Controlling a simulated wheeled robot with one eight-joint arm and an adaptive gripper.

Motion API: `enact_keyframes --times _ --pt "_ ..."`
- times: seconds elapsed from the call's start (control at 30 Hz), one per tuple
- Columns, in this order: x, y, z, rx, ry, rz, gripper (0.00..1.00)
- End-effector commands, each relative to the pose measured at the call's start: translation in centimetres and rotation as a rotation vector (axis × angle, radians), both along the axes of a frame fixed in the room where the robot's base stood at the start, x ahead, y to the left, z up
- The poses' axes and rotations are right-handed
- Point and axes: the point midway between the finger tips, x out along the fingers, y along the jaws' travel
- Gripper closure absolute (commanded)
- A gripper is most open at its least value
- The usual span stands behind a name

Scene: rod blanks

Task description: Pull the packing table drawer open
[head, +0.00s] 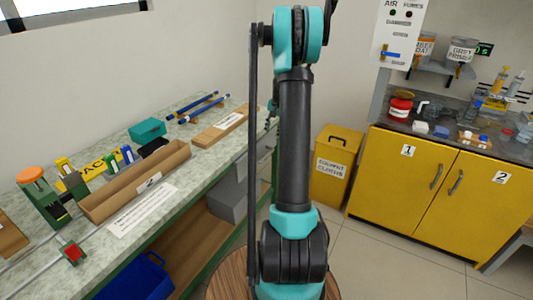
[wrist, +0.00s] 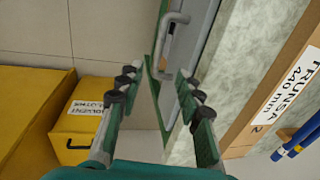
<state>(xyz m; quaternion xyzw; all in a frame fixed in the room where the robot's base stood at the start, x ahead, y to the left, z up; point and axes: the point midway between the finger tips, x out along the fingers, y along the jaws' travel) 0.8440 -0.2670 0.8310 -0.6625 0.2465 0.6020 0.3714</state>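The packing table (head: 190,158) has a pale speckled top and a green frame, and runs along the left wall in the head view. Its grey drawer front (wrist: 190,42) shows in the wrist view, with a pale bar handle (wrist: 170,40) on it. The drawer looks closed, though its edges are partly cut off. My gripper (wrist: 158,73) is open and empty. Its two fingers point toward the handle, which lies beyond the fingertips and apart from them. The right finger is close to the table's green edge in the picture. In the head view my arm hides most of the gripper and drawer.
A grey box (head: 228,202) sits on the lower shelf. A yellow bin (head: 336,165) and yellow cabinet (head: 430,195) stand to the right, with open floor before them.

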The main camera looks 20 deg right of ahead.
Motion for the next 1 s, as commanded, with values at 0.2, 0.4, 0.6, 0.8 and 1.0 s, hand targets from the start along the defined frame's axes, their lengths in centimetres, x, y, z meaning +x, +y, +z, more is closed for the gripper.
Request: enact_keyframes --times 0.2,0.4,0.6,0.8,1.0 --pt "0.7 0.6 -4.4 0.000 0.000 0.001 0.64" --pt "1.3 1.0 -8.3 -0.001 -0.001 0.001 0.64" --pt "1.8 1.4 -11.4 -0.001 -0.001 0.002 0.64" --pt "2.1 1.6 -13.1 -0.001 -0.001 0.001 0.64" --pt "2.1 1.7 -13.4 -0.001 -0.001 0.001 0.64"
